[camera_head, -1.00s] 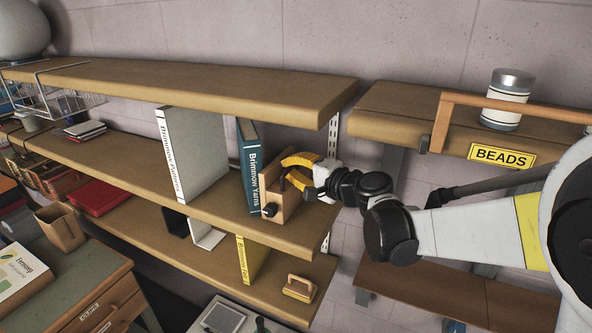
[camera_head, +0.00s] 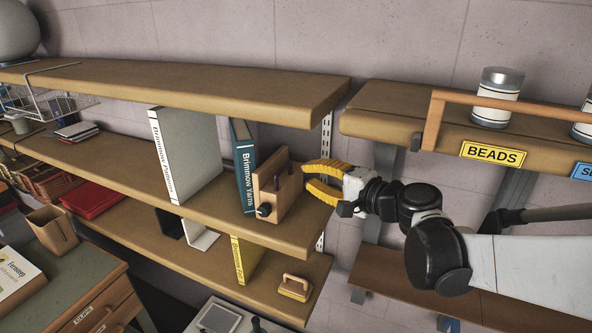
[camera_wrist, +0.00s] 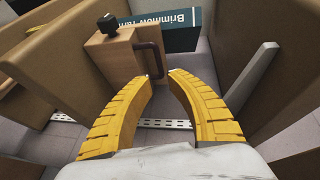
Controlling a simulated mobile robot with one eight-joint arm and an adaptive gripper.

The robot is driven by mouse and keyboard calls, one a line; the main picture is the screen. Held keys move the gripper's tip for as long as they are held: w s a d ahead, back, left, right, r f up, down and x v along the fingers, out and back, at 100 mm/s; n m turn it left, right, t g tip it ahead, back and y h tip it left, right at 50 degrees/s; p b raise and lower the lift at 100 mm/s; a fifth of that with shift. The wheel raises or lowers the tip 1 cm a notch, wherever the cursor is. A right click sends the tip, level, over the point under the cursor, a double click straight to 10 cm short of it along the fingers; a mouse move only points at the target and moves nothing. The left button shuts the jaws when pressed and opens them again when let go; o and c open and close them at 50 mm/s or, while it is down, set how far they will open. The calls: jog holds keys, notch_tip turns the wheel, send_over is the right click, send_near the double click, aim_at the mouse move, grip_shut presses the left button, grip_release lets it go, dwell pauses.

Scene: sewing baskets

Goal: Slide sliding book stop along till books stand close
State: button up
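The sliding book stop (camera_head: 278,193) is a wooden block with a dark handle and a black knob, standing on the middle shelf (camera_head: 130,187). It stands against or very near the teal Brimmow Yarns book (camera_head: 243,163). The white Brimmow Patterns book (camera_head: 188,155) stands to the left, with a narrow gap between the books. My gripper (camera_head: 305,183) has yellow fingers and is just right of the stop. In the wrist view my gripper (camera_wrist: 162,85) is open, its fingertips apart near the dark handle (camera_wrist: 150,60), with nothing between them. The teal book (camera_wrist: 180,30) shows behind the stop.
Another shelf (camera_head: 180,87) runs above. The lower shelf (camera_head: 210,257) holds a yellow book (camera_head: 244,258) and a small wooden-handled block (camera_head: 294,287). At right, a shelf with a BEADS label (camera_head: 492,153) holds jars (camera_head: 497,97).

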aim_at(283, 166)
jog(key=shift+v, duration=1)
jog(key=p+x, duration=0.6)
jog(key=x, duration=0.5)
jog(key=shift+a+f, duration=0.15)
jog(key=shift+a, duration=0.25)
grip_shut()
